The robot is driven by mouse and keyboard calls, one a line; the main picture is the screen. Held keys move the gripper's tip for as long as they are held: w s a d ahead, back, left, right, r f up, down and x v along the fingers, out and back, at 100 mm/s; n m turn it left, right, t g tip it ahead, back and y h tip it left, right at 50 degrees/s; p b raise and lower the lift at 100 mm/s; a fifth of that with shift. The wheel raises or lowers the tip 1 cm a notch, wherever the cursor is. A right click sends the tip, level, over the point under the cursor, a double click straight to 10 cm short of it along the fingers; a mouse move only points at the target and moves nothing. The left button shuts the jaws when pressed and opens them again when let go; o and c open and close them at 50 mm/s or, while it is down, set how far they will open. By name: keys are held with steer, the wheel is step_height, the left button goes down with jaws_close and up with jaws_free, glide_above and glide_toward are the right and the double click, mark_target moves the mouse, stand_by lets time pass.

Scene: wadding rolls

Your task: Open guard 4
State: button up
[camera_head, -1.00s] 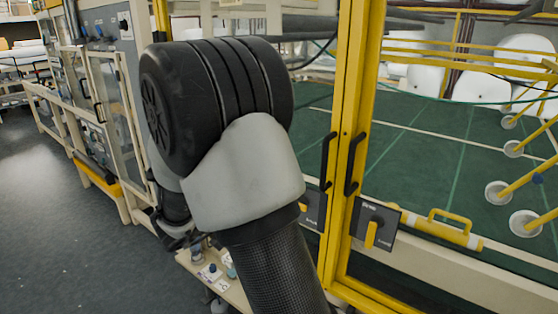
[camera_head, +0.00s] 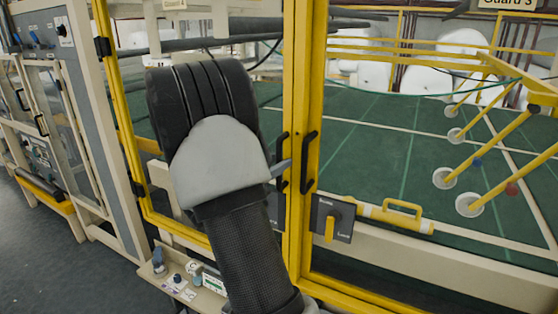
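My arm covers much of the left door. A grey tip of my gripper (camera_head: 281,169) shows beyond the arm at the left handle. The rest of the gripper is hidden, so I cannot tell whether it touches the handle or is open.
The right door, signed Guard 3 (camera_head: 508,3), has a switch plate (camera_head: 331,219) with a yellow lever. A control shelf (camera_head: 186,288) sits low beside my arm. White rolls (camera_head: 362,76) lie behind the guards. Grey floor (camera_head: 60,262) is free at left.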

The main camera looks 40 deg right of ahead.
steer(key=shift+w+d, duration=0.15)
steer(key=shift+d, duration=0.65)
jaws_close()
steer(key=shift+a, duration=0.15)
